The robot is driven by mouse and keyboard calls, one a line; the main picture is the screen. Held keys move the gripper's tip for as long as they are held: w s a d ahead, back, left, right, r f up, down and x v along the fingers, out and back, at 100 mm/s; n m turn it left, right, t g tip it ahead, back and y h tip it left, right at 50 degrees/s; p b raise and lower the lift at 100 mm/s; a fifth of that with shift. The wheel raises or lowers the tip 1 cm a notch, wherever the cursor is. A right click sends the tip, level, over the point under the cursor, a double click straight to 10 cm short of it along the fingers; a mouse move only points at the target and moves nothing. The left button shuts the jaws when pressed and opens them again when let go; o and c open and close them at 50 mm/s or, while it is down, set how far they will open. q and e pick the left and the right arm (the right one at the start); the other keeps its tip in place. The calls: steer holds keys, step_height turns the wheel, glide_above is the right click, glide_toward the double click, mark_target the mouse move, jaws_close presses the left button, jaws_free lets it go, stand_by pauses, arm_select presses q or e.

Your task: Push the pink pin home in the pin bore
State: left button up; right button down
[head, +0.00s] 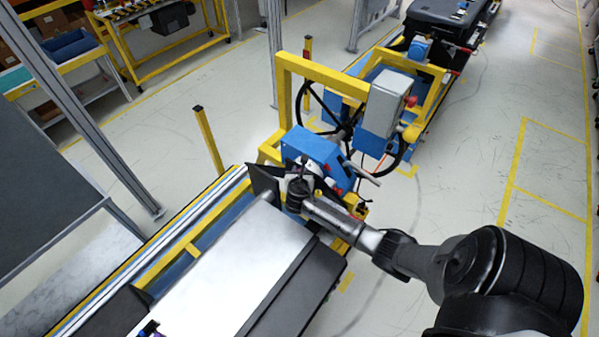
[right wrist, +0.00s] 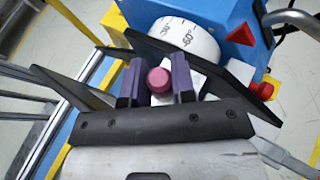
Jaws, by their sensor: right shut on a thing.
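In the right wrist view the round end of the pink pin (right wrist: 159,80) faces the camera between the two purple fingers of my right gripper (right wrist: 157,82). The gripper is shut on it. Just beyond is a white round part with angle marks (right wrist: 185,38), on the blue module (right wrist: 232,20). The pin bore is hidden, and I cannot tell how deep the pin sits. In the head view my right gripper (head: 299,190) is at the blue module (head: 312,149), and the pin is too small to make out. A small purple and dark bit at the bottom edge may be my left gripper (head: 150,328).
A yellow frame (head: 340,72) with a black steering wheel (head: 347,128) and a grey box (head: 387,102) stands behind the module. A pale flat panel (head: 235,255) lies in front. A yellow post (head: 208,142) stands to the left. The floor at right is open.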

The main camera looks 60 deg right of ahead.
stand_by(0.4)
steer(key=shift+p, duration=0.3)
stand_by(0.5)
steer(key=shift+p, duration=0.3)
stand_by(0.4)
steer(key=shift+p, duration=0.3)
stand_by(0.3)
steer(key=shift+f+b, duration=0.3)
steer(key=shift+f, duration=0.1)
stand_by(0.4)
steer(key=shift+f+b, duration=0.45)
steer(key=shift+f, duration=0.25)
